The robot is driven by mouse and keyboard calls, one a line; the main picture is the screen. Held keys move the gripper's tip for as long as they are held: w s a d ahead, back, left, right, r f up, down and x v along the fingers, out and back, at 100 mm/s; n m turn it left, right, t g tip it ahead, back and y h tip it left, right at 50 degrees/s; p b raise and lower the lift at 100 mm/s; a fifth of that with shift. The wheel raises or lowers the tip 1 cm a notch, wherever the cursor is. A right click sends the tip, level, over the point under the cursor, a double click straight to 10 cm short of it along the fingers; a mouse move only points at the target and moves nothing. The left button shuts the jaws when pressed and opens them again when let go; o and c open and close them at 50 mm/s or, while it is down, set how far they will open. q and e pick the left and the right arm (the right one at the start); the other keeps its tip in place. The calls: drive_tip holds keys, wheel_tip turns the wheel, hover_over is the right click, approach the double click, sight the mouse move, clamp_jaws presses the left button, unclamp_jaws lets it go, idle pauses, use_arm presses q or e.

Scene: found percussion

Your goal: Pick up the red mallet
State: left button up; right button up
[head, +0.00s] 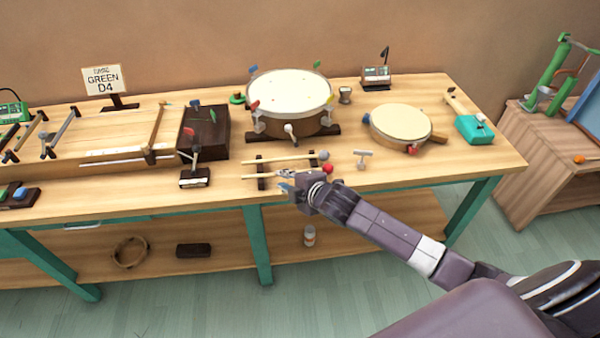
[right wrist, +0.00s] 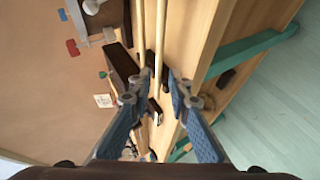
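The red mallet has a round red head (head: 328,169) and a pale wooden stick. It lies on a dark rack near the front edge of the bench in the head view. My right gripper (head: 285,181) is over the stick, left of the head. In the right wrist view, my right gripper (right wrist: 154,88) is open. The nearer stick (right wrist: 161,40) passes between its fingers, and no finger is closed on it. The mallet's head is out of the wrist view. My left gripper is not in view.
A grey-headed mallet (head: 323,155) lies parallel just behind the red one. A snare drum (head: 290,92) stands behind, and a small T-shaped metal piece (head: 363,157) is to the right. A dark block with a stand (head: 195,178) is to the left. The bench front at right is clear.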

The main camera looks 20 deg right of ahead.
sight(274, 175)
drive_tip(key=shift+x, duration=3.1)
drive_tip(key=shift+d+r, duration=0.1)
clamp_jaws()
